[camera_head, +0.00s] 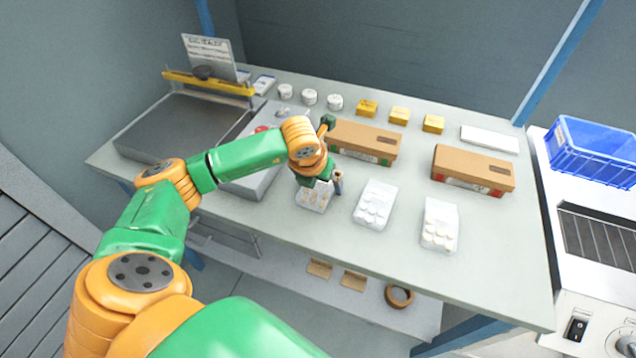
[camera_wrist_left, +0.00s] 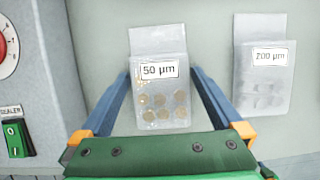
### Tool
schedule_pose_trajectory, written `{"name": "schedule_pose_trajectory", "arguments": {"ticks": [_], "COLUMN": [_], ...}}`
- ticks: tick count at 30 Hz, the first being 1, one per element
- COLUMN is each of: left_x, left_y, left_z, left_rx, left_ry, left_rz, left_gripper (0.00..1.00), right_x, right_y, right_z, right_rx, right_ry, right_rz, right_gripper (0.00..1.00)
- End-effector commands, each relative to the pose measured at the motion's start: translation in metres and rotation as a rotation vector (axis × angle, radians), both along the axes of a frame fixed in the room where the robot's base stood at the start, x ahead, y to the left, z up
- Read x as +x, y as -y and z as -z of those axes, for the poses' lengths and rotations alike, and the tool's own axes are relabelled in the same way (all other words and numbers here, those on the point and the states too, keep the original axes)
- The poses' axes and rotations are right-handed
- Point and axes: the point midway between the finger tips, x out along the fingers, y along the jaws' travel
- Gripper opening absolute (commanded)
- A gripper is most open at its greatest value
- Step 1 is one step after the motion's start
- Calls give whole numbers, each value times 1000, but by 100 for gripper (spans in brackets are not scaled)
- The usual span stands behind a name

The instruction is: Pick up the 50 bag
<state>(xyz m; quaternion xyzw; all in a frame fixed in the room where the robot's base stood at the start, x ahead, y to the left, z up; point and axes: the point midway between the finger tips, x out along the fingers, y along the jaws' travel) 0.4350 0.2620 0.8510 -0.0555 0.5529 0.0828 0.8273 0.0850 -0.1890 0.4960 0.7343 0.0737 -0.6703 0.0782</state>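The 50 bag is a clear pouch with a white "50 µm" label and several tan discs. It lies flat on the bench, and in the wrist view (camera_wrist_left: 165,112) it sits between my left gripper's fingers. In the head view the bag (camera_head: 312,200) is the leftmost of three pouches, partly covered by my gripper. My left gripper (camera_head: 327,183) is above it, pointing down. Its blue fingers (camera_wrist_left: 157,76) are open, one on each side of the bag, with nothing held. Whether they touch the bench I cannot tell. My right gripper is not in view.
A "200 µm" bag (camera_wrist_left: 263,75) lies to the right, with a third pouch (camera_head: 440,224) beyond it. A grey sealer with a green switch (camera_wrist_left: 17,137) stands close on the left. Cardboard boxes (camera_head: 362,142) stand behind the bags. A blue crate (camera_head: 592,150) is far right.

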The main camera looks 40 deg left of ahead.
Motion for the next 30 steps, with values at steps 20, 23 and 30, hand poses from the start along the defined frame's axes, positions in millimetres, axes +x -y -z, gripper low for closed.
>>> {"name": "schedule_pose_trajectory", "arguments": {"ticks": [20,23,30], "left_x": [1,0,-55], "left_y": [0,1,24], "left_z": [-14,-36,-98], "left_rx": [0,-1,3], "left_ry": [7,9,10], "left_rz": [0,2,8], "left_gripper": [29,29,29], "right_x": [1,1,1], "right_y": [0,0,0], "right_z": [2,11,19], "right_rx": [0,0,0], "right_ry": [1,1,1], "right_rz": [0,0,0], "right_gripper": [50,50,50]}}
